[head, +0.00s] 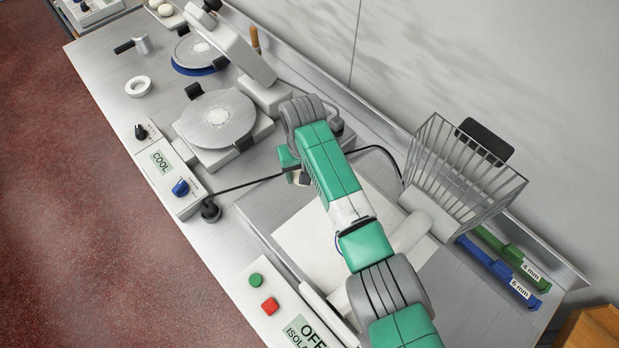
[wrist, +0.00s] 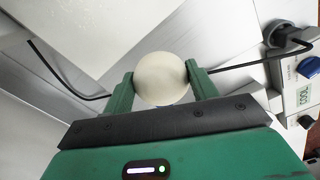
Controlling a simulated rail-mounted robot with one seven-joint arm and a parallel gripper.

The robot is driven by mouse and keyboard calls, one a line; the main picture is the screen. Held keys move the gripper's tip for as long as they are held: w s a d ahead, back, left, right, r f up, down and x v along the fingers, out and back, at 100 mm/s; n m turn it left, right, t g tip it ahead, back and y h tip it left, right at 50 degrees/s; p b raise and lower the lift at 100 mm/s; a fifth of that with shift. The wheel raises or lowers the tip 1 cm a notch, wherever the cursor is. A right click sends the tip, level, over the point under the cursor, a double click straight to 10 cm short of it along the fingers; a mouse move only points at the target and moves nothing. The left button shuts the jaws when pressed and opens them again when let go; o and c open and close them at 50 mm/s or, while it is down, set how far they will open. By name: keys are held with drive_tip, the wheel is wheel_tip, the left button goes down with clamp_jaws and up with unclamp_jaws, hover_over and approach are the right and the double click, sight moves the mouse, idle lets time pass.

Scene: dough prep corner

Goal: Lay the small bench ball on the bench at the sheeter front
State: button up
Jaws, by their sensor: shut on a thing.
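In the wrist view a pale, round dough ball (wrist: 161,78) sits between the two green fingers of my gripper (wrist: 160,82), which is shut on it. In the head view my gripper (head: 294,174) is near the sheeter's far-left end, beside the black cable, and the ball is hidden there by my arm. The sheeter has a pale bed (head: 300,240) and a front panel with a green button, a red button and a display reading OFF and ISOLATE (head: 285,315). The steel bench (head: 222,222) shows bare to the left of the sheeter.
A round press plate (head: 215,120) and a COOL control box (head: 168,170) with a blue knob stand left of my gripper. A black cable (head: 250,184) runs from a plug near that box. A wire basket (head: 455,175) and blue and green gauges (head: 500,268) are at the right.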

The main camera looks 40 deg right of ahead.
drive_tip(key=shift+w, duration=0.25)
drive_tip(key=shift+s+r, duration=0.1)
wheel_tip(320, 180, up, 5)
drive_tip(key=p, duration=0.5)
idle(0.4)
